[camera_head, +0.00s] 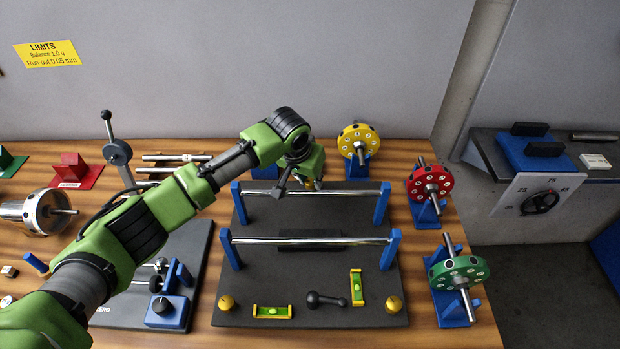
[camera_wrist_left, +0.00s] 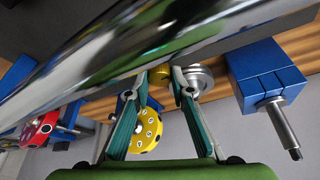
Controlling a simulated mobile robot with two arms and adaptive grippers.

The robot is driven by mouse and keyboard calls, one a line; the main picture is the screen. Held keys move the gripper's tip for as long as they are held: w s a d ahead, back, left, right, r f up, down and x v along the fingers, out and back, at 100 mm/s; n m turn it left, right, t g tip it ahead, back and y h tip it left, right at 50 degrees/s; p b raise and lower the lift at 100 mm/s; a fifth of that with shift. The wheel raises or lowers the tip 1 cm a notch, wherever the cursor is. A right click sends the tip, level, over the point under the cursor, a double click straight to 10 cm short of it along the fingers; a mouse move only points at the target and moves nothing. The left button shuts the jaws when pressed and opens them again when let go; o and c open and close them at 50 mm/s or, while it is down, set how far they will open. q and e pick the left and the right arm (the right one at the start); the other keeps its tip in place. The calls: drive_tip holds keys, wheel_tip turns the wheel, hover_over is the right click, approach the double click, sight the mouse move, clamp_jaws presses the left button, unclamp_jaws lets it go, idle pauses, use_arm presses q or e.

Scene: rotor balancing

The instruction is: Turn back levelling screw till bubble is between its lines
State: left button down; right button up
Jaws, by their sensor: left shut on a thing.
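A black levelling base (camera_head: 270,209) carries two polished rails. Brass levelling screws (camera_head: 226,303) and (camera_head: 394,303) sit at its front corners. Two yellow-green spirit levels (camera_head: 272,312) and (camera_head: 357,287) lie on its front part; their bubbles are too small to tell. My left gripper (camera_head: 312,184) is at the base's back edge, behind the rear rail. In the left wrist view the fingers (camera_wrist_left: 160,80) are shut on a brass screw knob (camera_wrist_left: 160,74), with a silver disc (camera_wrist_left: 198,78) beside it. The head view mostly hides this knob behind the gripper.
The rear rail (camera_head: 330,192) runs close to the left gripper; the front rail (camera_head: 310,240) is nearer. A black dumbbell-shaped piece (camera_head: 326,300) lies between the levels. Yellow (camera_head: 358,141), red (camera_head: 430,183) and green (camera_head: 459,272) rotors stand on blue stands at the right.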

use_arm(q)
drive_tip(key=shift+r, duration=0.1)
drive_tip(key=m+h+p, duration=0.1)
drive_tip(key=m, duration=0.2)
drive_tip(key=shift+g, duration=0.3)
drive_tip(key=shift+w+a+m+g+h+b, duration=0.1)
drive_tip(key=shift+m+g+h+b, duration=0.35)
drive_tip(key=shift+m, duration=1.55)
drive_tip(key=c, duration=1.8)
unclamp_jaws()
drive_tip(key=v, duration=1.2)
drive_tip(key=shift+w+a, duration=0.15)
drive_tip(key=shift+w, duration=0.05)
